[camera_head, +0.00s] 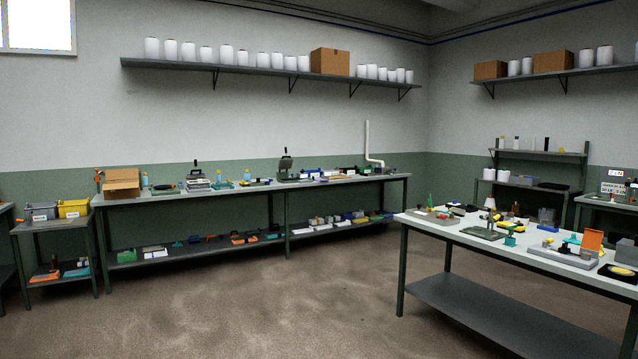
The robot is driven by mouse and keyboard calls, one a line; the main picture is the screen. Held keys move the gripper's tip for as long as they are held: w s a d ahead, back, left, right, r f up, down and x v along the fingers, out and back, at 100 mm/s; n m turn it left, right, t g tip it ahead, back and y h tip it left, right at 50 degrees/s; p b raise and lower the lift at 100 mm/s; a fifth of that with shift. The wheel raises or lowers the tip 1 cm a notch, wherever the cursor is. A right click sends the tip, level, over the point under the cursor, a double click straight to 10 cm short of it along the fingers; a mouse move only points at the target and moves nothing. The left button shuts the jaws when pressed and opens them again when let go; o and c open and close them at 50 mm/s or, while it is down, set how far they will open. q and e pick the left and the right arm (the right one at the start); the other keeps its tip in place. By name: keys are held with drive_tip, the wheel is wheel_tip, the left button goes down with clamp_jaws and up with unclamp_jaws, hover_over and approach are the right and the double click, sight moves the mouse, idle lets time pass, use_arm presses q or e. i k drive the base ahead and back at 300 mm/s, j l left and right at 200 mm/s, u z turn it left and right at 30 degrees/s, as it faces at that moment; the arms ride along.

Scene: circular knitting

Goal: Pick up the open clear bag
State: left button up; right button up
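I cannot make out an open clear bag anywhere in the head view. Many small items on the benches are too small to tell apart, so a bag among them could be hidden or unrecognisable. Neither of my grippers is in view.
A long bench (340,183) crowded with small tools stands along the back wall. A nearer table (545,262) at the right also holds tools. An open cardboard box (121,187) and a yellow bin (73,208) are at the left. The floor (270,285) between is clear.

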sight(199, 183)
drive_tip(key=i+j+u, duration=0.35)
drive_tip(key=i, duration=1.05)
drive_tip(key=i+j+u, duration=0.1)
drive_tip(key=i+u, duration=0.2)
drive_tip(key=i, duration=3.3)
